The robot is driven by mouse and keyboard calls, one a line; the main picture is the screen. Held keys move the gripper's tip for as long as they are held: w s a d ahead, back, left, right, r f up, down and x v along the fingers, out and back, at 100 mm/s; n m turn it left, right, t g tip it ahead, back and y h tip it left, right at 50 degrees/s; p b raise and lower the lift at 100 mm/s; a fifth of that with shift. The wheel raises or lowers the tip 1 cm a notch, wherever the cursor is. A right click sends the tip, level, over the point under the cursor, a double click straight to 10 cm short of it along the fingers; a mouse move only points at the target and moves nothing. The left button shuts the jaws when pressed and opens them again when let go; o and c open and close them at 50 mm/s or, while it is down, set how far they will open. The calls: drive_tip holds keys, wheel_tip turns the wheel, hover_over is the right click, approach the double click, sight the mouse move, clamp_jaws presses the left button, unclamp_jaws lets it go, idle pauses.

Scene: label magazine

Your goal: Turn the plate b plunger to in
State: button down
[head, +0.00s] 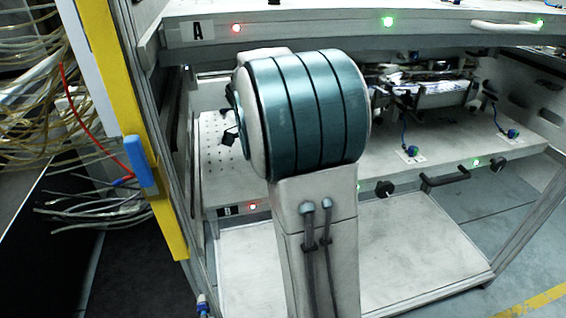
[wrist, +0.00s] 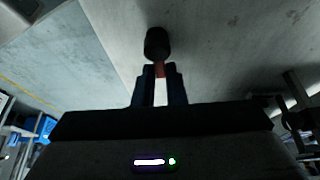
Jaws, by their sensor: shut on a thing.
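Plate B (head: 330,190) is the lower pale plate in the head view, with a small "B" label at its left front edge. In the wrist view my gripper (wrist: 159,75) is shut at a dark, rounded plunger knob (wrist: 157,43). A reddish part shows between the fingertips, just below the knob. My arm covers the middle of the head view and hides my gripper and the held plunger there. Whether the plunger stands in or out cannot be told.
Black knobs (head: 384,188) and a black handle (head: 444,180) stick out from the lower plate's front edge. Plate A (head: 300,22) is above. A yellow post (head: 150,170) and loose cables (head: 50,110) are at left. Open floor lies at the right.

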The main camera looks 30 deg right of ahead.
drive_tip(key=shift+w+a, duration=0.15)
drive_tip(key=shift+a, duration=0.1)
